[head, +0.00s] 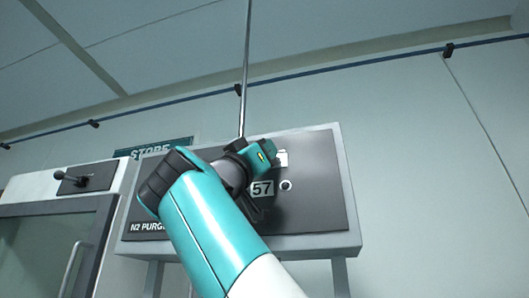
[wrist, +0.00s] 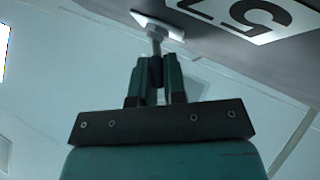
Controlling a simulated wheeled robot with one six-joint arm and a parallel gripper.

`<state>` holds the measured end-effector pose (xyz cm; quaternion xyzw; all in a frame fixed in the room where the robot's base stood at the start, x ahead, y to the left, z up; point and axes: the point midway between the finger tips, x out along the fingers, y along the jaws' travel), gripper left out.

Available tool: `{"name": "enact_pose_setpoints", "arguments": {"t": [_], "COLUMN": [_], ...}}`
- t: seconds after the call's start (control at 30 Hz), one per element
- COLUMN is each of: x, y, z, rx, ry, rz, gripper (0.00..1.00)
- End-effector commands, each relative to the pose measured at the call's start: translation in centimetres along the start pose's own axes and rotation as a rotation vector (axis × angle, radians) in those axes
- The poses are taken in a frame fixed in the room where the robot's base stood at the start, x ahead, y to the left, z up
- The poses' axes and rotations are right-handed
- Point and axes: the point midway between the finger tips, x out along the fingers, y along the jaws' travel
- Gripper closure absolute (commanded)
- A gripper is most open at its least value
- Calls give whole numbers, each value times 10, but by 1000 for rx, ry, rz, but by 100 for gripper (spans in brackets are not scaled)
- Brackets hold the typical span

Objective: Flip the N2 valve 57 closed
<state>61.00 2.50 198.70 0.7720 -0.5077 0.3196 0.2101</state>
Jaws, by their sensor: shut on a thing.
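The N2 valve 57 shows in the wrist view as a small toggle lever (wrist: 155,36) with a metal stem on a white base plate. Its dark grip end lies between the fingers of my gripper (wrist: 156,80), which is shut on it. The number label 57 (wrist: 245,17) is beside it, upside down in this view. In the head view my gripper (head: 265,153) is at the panel, just above the label 57 (head: 262,188). There it hides most of the lever; part of a white plate (head: 283,158) shows beside it.
The dark panel (head: 320,200) reads N2 PURGE at its lower left and has a small round fitting (head: 286,185) right of the label. A cabinet with a black-knobbed lever (head: 75,179) stands at left. A thin vertical pipe (head: 245,80) rises above the panel.

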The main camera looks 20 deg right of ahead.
Motion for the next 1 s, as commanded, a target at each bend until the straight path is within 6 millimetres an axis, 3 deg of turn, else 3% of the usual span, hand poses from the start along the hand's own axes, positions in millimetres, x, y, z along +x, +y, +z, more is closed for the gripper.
{"name": "enact_pose_setpoints", "arguments": {"t": [0.4, 0.43, 0.53, 0.83, 1.0], "x": [2, 2, 1, -1, -24], "y": [0, 0, 0, 0, -1], "z": [-1, -1, -1, 0, 2], "rx": [0, 0, -1, -2, -1], "ry": [3, 2, 2, 1, 1], "rz": [3, 3, 3, 2, -1], "gripper": [100, 84, 63, 63, 63]}}
